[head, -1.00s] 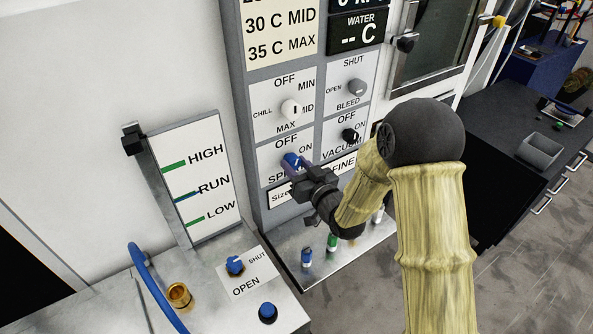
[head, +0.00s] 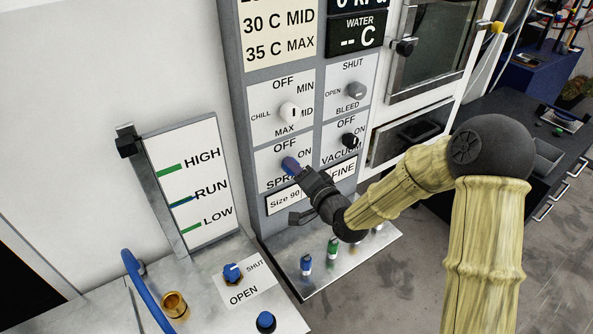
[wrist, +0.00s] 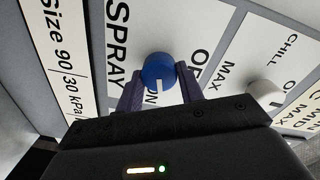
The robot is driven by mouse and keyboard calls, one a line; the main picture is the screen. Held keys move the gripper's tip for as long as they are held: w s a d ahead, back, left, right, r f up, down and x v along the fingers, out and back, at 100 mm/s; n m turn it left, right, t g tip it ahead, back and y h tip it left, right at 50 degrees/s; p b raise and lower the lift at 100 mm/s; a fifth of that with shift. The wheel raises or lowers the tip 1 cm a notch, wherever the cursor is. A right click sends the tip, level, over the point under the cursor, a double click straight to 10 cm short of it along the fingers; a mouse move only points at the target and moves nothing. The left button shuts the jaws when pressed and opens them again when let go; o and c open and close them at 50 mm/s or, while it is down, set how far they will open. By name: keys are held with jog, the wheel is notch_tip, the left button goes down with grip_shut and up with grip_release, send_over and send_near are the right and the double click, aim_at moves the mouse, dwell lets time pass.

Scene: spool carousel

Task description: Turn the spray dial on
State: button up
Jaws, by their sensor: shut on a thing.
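The spray dial is a small blue knob (wrist: 158,68) on the white panel marked SPRAY, with OFF above it and ON to its right in the head view. It shows in the head view (head: 289,164), partly hidden by my fingers. My gripper (head: 296,169) is shut on the dial, one purple finger on each side in the wrist view. In the wrist view the dial's white mark points down at the ON label (wrist: 151,98), which is partly covered.
The white chill dial (head: 290,112) is just above, and the black vacuum dial (head: 350,141) and grey bleed dial (head: 356,90) are to the right. A metal shelf (head: 330,270) with small coloured valves lies below. A blue shut/open knob (head: 232,272) is at lower left.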

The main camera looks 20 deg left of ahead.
jog(key=shift+m, duration=1.6)
jog(key=o, duration=1)
jog(key=shift+d, duration=0.1)
